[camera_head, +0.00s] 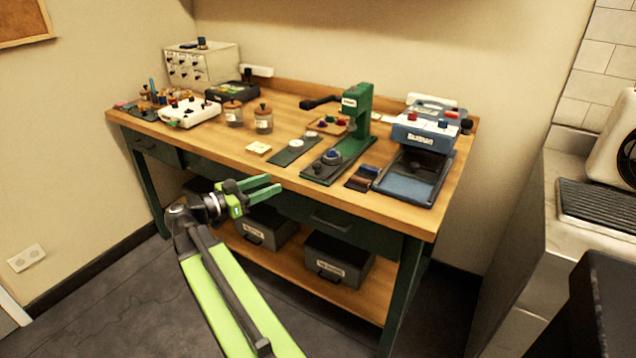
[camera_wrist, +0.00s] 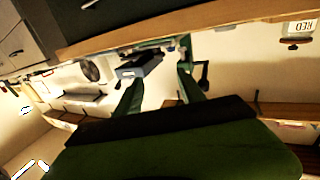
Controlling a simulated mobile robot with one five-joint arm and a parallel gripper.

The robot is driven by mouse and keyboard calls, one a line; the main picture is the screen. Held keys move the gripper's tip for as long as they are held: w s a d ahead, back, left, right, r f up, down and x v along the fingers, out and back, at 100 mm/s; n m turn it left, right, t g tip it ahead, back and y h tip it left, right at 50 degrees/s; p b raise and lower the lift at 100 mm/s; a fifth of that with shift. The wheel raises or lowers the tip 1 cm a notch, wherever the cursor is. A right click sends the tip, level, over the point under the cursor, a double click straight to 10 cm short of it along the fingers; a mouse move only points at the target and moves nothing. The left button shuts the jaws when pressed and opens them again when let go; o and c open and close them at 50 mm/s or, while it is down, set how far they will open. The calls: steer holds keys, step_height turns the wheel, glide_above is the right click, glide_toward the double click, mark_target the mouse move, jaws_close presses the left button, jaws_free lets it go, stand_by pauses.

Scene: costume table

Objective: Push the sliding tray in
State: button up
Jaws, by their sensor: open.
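A blue-rimmed tray (camera_head: 404,190) with a dark inside sticks out from under the blue-and-white machine (camera_head: 426,133) at the table's right end. It reaches toward the table's front edge. My gripper (camera_head: 273,185) is open and empty, in front of the table, well left of the tray and apart from it. In the wrist view the two green fingers (camera_wrist: 158,88) stand apart with nothing between them. That view is upside down, and a small blue machine (camera_wrist: 140,66) shows beyond the fingers; its tray cannot be made out clearly.
A green press (camera_head: 356,108) on a dark base, a dark mat (camera_head: 294,151) and small brown and blue blocks (camera_head: 362,178) lie left of the tray. Glass jars (camera_head: 263,118) stand mid-table. Grey bins (camera_head: 338,260) sit on the lower shelf. Space before the table is free.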

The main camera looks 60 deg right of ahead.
mark_target(317, 165)
steer(key=x, duration=1.7)
steer(key=shift+d+r, duration=0.1)
steer(key=shift+d, duration=0.05)
jaws_close()
stand_by(0.7)
